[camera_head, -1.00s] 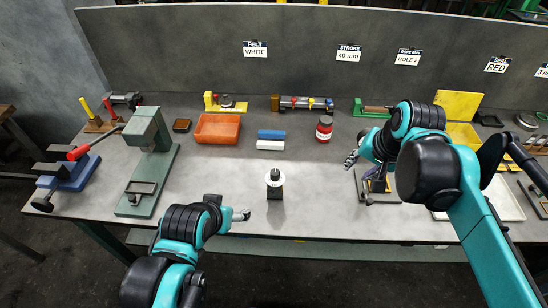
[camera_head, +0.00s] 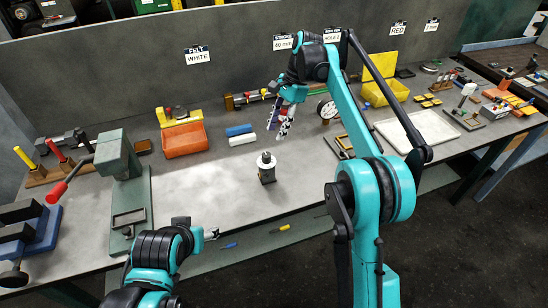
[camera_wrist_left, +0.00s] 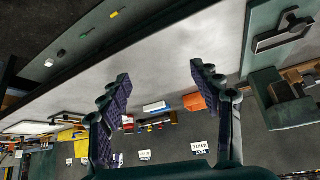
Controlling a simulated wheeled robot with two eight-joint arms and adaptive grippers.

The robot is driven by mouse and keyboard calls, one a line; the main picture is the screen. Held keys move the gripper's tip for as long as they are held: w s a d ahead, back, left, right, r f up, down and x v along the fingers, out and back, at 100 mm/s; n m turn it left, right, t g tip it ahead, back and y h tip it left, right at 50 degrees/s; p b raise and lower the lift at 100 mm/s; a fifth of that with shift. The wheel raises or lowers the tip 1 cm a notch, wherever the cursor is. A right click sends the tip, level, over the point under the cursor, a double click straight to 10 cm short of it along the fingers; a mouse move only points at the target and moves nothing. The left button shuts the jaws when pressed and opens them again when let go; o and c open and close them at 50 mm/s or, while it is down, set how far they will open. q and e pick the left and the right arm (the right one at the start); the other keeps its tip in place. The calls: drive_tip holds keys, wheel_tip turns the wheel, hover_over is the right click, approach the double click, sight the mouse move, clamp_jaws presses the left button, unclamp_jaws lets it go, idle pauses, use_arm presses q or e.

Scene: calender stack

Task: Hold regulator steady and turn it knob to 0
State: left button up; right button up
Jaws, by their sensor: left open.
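The regulator (camera_head: 266,167) is a small dark body with a pale collar and a black knob on top. It stands upright on the grey table near the front edge. In the head view my left gripper (camera_head: 212,233) is in front and to the left of it, apart. In the left wrist view my left gripper (camera_wrist_left: 160,80) has its fingers wide apart with nothing between them. My right gripper (camera_head: 281,124) hangs behind and slightly right of the regulator, apart from it; its finger gap is unclear. The knob's markings are too small to read.
Blue and white blocks (camera_head: 241,135) and an orange tray (camera_head: 183,140) lie behind the regulator. A green press (camera_head: 118,160) with a red handle stands left. A white tray (camera_head: 418,130) and yellow bin (camera_head: 386,93) are right. Bare table (camera_head: 210,195) lies left of the regulator.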

use_arm(q)
drive_tip(key=w+d+y, duration=0.2)
drive_tip(key=w+d, duration=0.1)
drive_tip(key=w, duration=0.5)
drive_tip(key=n+t+y, duration=0.2)
drive_tip(key=n+t, duration=0.1)
drive_tip(key=t, duration=0.2)
approach(269, 171)
drive_tip(key=w+a+f, duration=0.2)
drive_tip(key=w, duration=0.1)
drive_tip(key=shift+w+a+f, duration=0.1)
drive_tip(key=shift+w+a, duration=0.2)
drive_tip(key=shift+w+d+f+t, duration=0.2)
drive_tip(key=shift+d+t, duration=0.2)
drive_tip(key=shift+d, duration=0.15)
drive_tip(key=x, duration=0.7)
drive_tip(key=shift+w+f, duration=0.15)
drive_tip(key=shift+w, duration=0.1)
